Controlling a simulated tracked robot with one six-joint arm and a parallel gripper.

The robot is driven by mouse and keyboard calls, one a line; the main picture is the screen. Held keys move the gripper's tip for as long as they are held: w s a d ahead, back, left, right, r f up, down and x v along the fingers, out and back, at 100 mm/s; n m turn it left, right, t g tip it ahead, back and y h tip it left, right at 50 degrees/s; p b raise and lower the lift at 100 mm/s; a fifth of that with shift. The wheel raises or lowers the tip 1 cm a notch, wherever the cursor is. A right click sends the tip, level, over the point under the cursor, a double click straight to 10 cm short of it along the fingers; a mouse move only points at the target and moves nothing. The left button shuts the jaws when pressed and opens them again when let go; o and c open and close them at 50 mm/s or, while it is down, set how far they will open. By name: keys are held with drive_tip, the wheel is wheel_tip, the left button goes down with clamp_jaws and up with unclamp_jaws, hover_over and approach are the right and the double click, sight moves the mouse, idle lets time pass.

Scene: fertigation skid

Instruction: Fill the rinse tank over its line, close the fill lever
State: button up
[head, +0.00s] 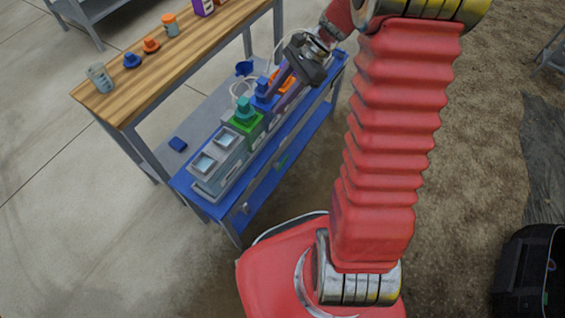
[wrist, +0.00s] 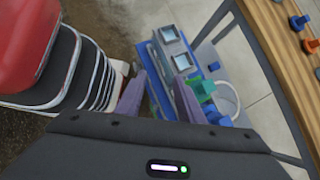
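Two grey square-topped tanks (head: 212,152) stand at the near end of the blue skid bench, with pale bluish openings; they also show in the wrist view (wrist: 176,48). I cannot tell which is the rinse tank, nor see a fill line or level. Beside them are a green block (head: 246,123) with a teal fitting (head: 244,106) and a blue fitting (head: 264,91). I cannot tell which part is the fill lever. My gripper (wrist: 158,100) has purple fingers spread apart with nothing seen between them. It hangs above the far part of the bench, past the blue fitting.
A wooden-topped bench (head: 190,50) to the left carries a grey cup (head: 99,78), blue and orange knobs and a purple box. A blue block (head: 178,144) lies on the grey shelf. A black case (head: 527,270) sits at lower right.

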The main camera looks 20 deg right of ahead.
drive_tip(key=s+a+r+n+t+h, duration=0.2)
drive_tip(key=s+a+r+n+h, duration=0.1)
drive_tip(key=s+r+n, duration=0.5)
drive_tip(key=s+a+r+n+t+h, duration=0.3)
drive_tip(key=s+r+n+h, duration=0.1)
drive_tip(key=s+r+n, duration=0.4)
drive_tip(key=shift+s+n+h, duration=0.3)
drive_tip(key=shift+s+n, duration=0.3)
drive_tip(key=shift+s, duration=0.6)
drive_tip(key=shift+a, duration=0.1)
drive_tip(key=shift+c, duration=0.4)
